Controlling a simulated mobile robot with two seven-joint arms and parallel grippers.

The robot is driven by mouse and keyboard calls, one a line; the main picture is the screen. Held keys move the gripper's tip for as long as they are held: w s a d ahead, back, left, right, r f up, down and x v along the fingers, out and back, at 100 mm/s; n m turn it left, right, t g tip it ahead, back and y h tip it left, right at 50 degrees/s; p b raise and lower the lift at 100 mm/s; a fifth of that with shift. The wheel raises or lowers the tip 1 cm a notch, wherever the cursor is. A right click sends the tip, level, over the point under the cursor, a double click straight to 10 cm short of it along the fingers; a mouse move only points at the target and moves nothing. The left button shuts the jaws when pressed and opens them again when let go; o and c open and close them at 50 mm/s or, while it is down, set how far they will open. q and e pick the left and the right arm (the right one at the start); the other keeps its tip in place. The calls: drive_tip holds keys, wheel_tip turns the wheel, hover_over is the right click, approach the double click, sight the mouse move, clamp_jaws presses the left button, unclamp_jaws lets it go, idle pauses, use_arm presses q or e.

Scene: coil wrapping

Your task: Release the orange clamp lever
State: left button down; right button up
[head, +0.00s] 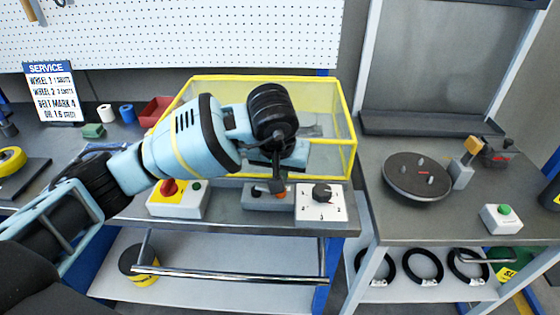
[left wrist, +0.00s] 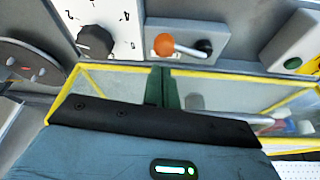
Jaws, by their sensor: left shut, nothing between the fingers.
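A lever with an orange knob (left wrist: 164,45) and a pale metal shaft lies across a small grey box (left wrist: 215,28) beside a black button. In the head view that box (head: 255,203) stands at the front edge of the bench, and a bit of orange (head: 283,192) shows by my gripper. My left gripper (head: 277,187) is shut and empty, pointing down close over this box. Its green fingers show in the left wrist view (left wrist: 163,88), apart from the knob. My right gripper is not in view.
A dial box (head: 320,203) and a red-and-yellow switch box (head: 178,199) flank the grey box. A yellow-framed clear enclosure (head: 349,120) stands behind. On the right bench are a turntable (head: 418,177), an orange-yellow handle (head: 472,146) and a green-button box (head: 502,219).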

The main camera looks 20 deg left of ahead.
use_arm(q)
drive_tip(key=shift+x, duration=1.15)
